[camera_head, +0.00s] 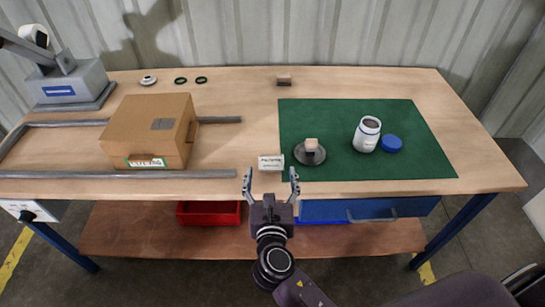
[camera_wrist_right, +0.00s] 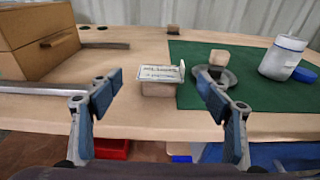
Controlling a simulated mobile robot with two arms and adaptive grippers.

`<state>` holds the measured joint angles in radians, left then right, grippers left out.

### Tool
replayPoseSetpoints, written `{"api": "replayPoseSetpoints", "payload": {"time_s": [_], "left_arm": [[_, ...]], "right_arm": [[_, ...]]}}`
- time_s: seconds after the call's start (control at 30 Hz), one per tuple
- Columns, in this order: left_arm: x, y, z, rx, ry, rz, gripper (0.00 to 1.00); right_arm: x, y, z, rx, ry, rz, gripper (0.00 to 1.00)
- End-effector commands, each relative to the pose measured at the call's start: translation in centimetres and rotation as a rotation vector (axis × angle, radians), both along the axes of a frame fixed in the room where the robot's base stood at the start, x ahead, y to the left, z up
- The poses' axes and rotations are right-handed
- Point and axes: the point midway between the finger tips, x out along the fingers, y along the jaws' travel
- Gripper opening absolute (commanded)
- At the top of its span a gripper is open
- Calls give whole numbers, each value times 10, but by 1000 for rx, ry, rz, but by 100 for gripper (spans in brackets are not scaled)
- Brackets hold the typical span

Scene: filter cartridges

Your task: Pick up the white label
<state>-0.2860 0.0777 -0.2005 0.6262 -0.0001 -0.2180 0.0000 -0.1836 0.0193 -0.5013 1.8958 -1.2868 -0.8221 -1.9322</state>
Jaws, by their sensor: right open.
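The white label (camera_head: 271,162) has dark print and lies on a small light block near the table's front edge, just left of the green mat. In the right wrist view, the label (camera_wrist_right: 158,73) tops the block (camera_wrist_right: 158,89), with a small raised bit at its right end. My right gripper (camera_head: 270,175) is open and empty in front of the label. Its fingers (camera_wrist_right: 160,80) are spread to either side of it in the wrist view, apart from it. My left gripper is not in view.
The green mat (camera_head: 340,112) holds a round metal dish (camera_head: 320,157) with a pale block, a white jar (camera_head: 367,134) and a blue lid (camera_head: 391,143). A cardboard box (camera_head: 140,120) stands left, between grey rails (camera_head: 110,174). Another small block (camera_head: 284,80) lies at the back.

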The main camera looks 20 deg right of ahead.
Motion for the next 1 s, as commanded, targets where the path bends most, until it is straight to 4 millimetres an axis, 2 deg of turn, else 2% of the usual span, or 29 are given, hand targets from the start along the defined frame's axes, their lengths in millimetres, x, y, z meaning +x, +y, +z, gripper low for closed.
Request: {"api": "replayPoseSetpoints", "payload": {"time_s": [0.1, 0.27, 0.43, 0.6, 0.7, 0.97, 1.0], "left_arm": [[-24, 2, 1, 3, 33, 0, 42], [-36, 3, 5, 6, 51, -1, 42], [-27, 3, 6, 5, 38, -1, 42], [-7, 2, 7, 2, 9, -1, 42], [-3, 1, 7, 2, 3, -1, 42], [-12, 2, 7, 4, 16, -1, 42], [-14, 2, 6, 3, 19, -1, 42]], "right_arm": [[14, -4, 1, 2, -2, 1, 71], [37, -12, 2, 2, -2, 0, 71], [55, -16, -3, 2, 0, 1, 71], [57, -17, -5, 4, 1, 2, 71], [57, -17, -5, 4, 1, 2, 71], [57, -17, -4, 4, 1, 2, 42], [57, -17, -4, 4, 1, 2, 42]]}}
